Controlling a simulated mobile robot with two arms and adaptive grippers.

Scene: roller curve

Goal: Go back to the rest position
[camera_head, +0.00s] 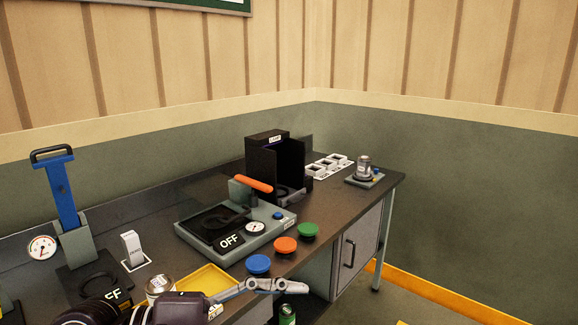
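My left gripper (280,286) reaches in from the bottom left, at the front edge of the workbench (330,207). Its dark wrist is low in the picture, and its grey fingers point right, just in front of the blue button. I see the fingers nearly side-on, so how far apart they are is unclear. I see nothing clearly held in them. My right gripper is not in view.
Blue (258,264), orange (285,245) and green (308,230) buttons line the bench front. Behind them are an "OFF" machine (266,233), a black box (268,160) and a blue lever (64,195). A can (160,287) and a yellow tray (205,280) are close to my gripper.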

